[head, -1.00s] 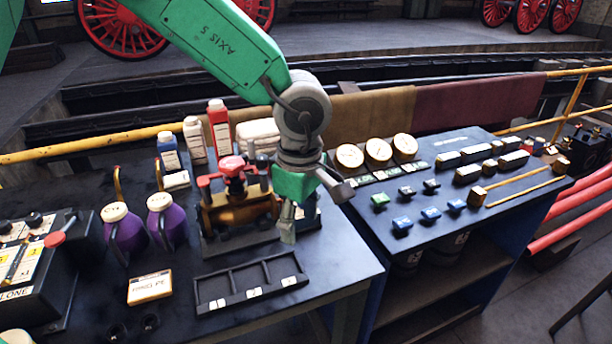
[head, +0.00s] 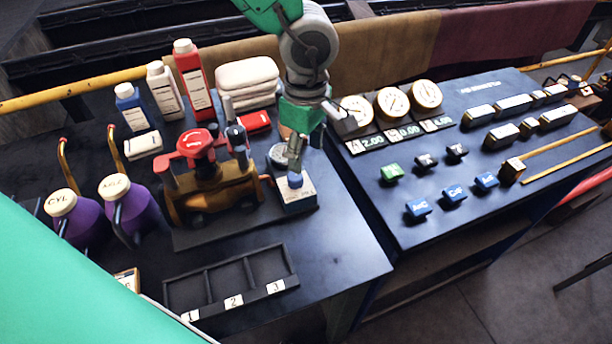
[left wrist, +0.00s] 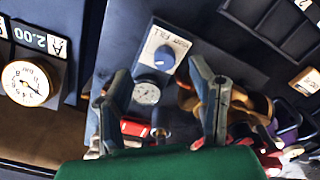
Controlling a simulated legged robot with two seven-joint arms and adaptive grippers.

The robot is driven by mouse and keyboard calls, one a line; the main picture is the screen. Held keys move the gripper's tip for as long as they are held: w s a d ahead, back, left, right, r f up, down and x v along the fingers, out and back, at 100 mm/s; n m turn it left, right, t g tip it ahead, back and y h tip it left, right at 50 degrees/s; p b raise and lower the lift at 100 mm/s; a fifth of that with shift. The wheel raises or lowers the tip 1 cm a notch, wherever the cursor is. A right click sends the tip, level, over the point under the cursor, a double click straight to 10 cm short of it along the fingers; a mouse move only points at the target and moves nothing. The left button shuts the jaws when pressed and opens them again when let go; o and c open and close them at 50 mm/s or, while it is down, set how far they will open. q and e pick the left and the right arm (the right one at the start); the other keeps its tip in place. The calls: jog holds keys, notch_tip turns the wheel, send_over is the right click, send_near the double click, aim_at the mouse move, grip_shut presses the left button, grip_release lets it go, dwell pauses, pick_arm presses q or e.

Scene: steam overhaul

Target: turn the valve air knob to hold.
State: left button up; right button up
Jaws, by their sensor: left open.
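The valve air knob (head: 295,180) is a small blue knob on a pale labelled box at the right end of the workbench. In the left wrist view the blue knob (left wrist: 163,57) sits on a white label on which "FILL" can be read. A round gauge (left wrist: 146,92) is beside it. The knob's pointer direction is too small to tell. My left gripper (head: 318,147) is just above the box, partly hiding it. My right gripper is not in view.
A brass valve with a red handwheel (head: 196,146) stands just left of the box. A black three-slot tray (head: 215,283) lies in front. Bottles (head: 195,85) and white folded cloths (head: 247,75) stand behind. A panel with gauges and switches (head: 450,230) is at the right.

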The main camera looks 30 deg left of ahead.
aim_at(292, 175)
pick_arm(q)
jog(key=f, duration=0.1)
jog(key=a+f, duration=0.1)
jog(key=f, duration=0.1)
jog(key=a+f, duration=0.1)
jog(key=shift+f, duration=0.2)
jog(key=a+f, duration=0.1)
jog(key=f, duration=0.1)
jog(key=a+f, duration=0.1)
jog(key=f, duration=0.1)
jog(key=shift+a, duration=0.35)
jog(key=shift+d+f+b, duration=0.1)
jog(key=shift+f+b, duration=0.1)
jog(key=shift+b, duration=0.1)
jog(key=d, duration=0.3)
jog(key=shift+d+r, duration=0.2)
jog(key=shift+d, duration=0.15)
jog(key=c, duration=0.6)
jog(key=shift+a, duration=0.3)
grip_shut()
jog(key=shift+a, duration=0.55)
jog(key=c, duration=0.5)
grip_release()
jog(key=shift+a+f, duration=0.2)
jog(key=shift+a, duration=0.25)
jog(key=shift+c, duration=0.2)
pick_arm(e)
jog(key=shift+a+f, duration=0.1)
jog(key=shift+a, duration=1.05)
